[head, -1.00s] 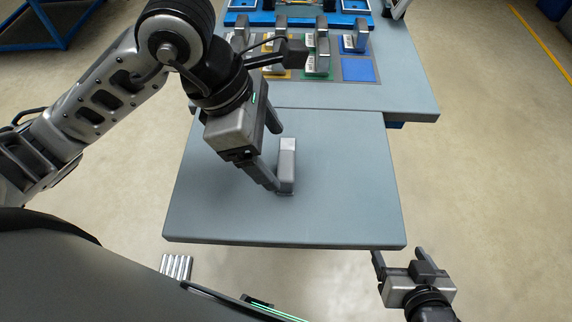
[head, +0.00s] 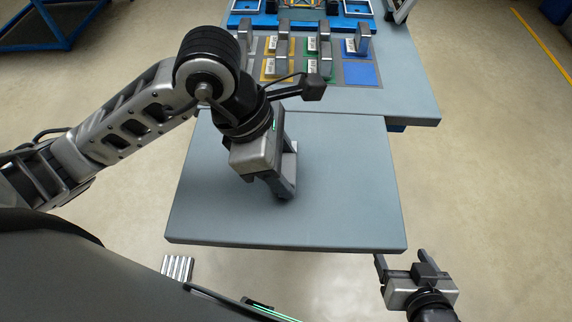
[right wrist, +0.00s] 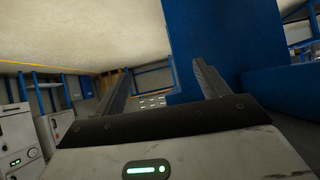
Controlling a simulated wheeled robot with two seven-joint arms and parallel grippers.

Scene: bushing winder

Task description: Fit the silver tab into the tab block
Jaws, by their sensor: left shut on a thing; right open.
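A silver-grey upright block (head: 290,164) with a pale top stands on the near grey table (head: 345,215) in the head view. My left gripper (head: 283,188) is shut on this block, and its body hides much of it. I cannot tell whether the block touches the table or is slightly raised, or whether it is the tab or the tab block. My right gripper (head: 401,260) is open and empty, off the table's front right corner. Its two fingers also show apart in the right wrist view (right wrist: 162,72).
Several grey bars with white labels stand on coloured mats on the far table; the front blue mat (head: 360,75) is bare. A blue-framed fixture (head: 300,19) is behind them. Silver rods (head: 177,268) lie at lower left. The near table's right side is clear.

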